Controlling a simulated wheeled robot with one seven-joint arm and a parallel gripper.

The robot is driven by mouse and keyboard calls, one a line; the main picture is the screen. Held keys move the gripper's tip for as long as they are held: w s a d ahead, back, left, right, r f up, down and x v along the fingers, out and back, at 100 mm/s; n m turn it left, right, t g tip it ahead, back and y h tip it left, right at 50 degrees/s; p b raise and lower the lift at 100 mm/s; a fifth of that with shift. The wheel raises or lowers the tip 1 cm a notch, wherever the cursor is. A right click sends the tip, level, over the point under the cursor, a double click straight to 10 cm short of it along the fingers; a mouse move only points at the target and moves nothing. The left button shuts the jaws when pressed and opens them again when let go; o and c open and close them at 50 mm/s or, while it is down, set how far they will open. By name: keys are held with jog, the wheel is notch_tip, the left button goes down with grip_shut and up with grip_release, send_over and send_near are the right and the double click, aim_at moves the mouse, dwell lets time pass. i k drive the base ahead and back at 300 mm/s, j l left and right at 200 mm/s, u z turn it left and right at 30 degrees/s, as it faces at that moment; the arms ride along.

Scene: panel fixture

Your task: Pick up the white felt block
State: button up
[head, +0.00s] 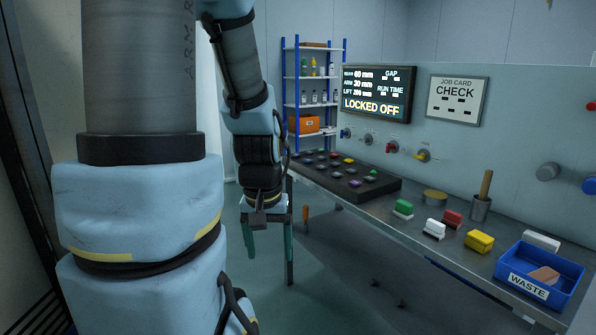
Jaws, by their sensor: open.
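A small white block (434,229) stands on the grey bench, between a green block with a white base and a yellow block. Another white block (541,240) shows at the back edge of the blue waste bin; I cannot tell whether it is in the bin or behind it. My gripper (268,245) hangs fingers down off the bench's front edge, left of the blocks and well apart from them. Its two fingers are spread and nothing shows between them.
The green block (403,208), red block (452,218) and yellow block (479,241) stand close around the white block. The blue bin (535,293), marked WASTE, holds a tan piece. A metal cup (480,208) with a wooden handle stands behind. A dark button panel (385,188) lies left.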

aim_at(553, 246)
jog(key=z, duration=1.5)
jog(key=l+u, duration=0.15)
jog(key=u, duration=1.05)
jog(key=l+u, duration=0.3)
jog(key=l, duration=0.2)
jog(key=k+l+u, duration=0.3)
jog(key=l, duration=0.15)
jog(key=l+u, duration=0.3)
jog(key=l, duration=0.15)
jog(key=k+l+u, duration=0.6)
jog(key=k+l, duration=0.65)
jog(key=l, duration=0.15)
jog(key=k+l+u, duration=0.1)
jog(key=k+l, duration=0.5)
jog(key=l, duration=0.2)
jog(key=i+l, duration=0.1)
jog(key=i, duration=0.4)
